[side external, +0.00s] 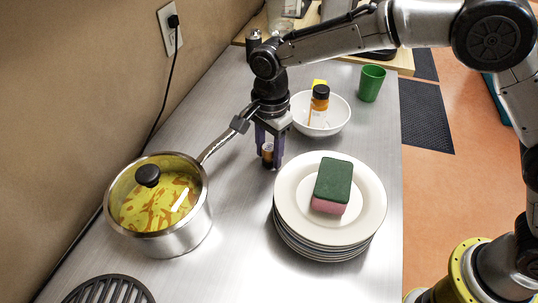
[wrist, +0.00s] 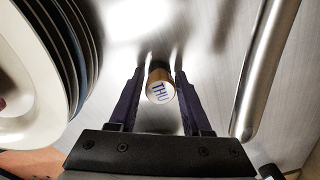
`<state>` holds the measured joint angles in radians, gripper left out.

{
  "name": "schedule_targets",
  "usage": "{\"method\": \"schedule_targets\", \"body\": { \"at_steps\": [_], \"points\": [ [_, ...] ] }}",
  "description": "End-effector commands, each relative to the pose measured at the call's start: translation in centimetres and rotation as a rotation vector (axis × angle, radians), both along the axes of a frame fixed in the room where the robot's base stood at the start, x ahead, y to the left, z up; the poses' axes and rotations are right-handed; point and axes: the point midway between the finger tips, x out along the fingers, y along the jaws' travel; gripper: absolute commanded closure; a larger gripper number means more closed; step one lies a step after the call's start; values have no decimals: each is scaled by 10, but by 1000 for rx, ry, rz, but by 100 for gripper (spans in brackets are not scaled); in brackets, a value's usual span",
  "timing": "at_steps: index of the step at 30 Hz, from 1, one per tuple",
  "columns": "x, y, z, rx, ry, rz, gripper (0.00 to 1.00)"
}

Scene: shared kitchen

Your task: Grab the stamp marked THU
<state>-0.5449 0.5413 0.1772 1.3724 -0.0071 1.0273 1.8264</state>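The stamp (wrist: 160,90) stands on the metal counter, a small brown cylinder with a pale round top marked THU in blue. In the side view the stamp (side external: 267,150) shows between my gripper's fingers. My gripper (side external: 270,152) points down with its two dark purple fingers on either side of the stamp. In the wrist view my gripper (wrist: 160,82) is open, with a finger left and right of the stamp and narrow gaps beside it. The stamp's lower part is partly hidden.
A stack of white plates (side external: 283,196) with a green and pink sponge (side external: 333,185) stands to the right. A lidded pot (side external: 165,215) is at left, its handle (side external: 216,143) reaching close to my gripper. A white bowl (side external: 335,125) holding bottles and a green cup (side external: 371,83) stand behind.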

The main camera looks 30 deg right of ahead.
Motion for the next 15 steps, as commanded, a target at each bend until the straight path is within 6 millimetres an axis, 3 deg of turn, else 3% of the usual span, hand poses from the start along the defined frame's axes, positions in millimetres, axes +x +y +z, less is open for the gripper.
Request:
{"method": "schedule_targets", "body": {
  "at_steps": [1, 7, 15],
  "points": [
    [0, 0, 0, 0, 0, 0, 62],
    [0, 0, 0, 0, 0, 0, 98],
    [0, 0, 1, 0, -1, 0, 100]
  ]
}}
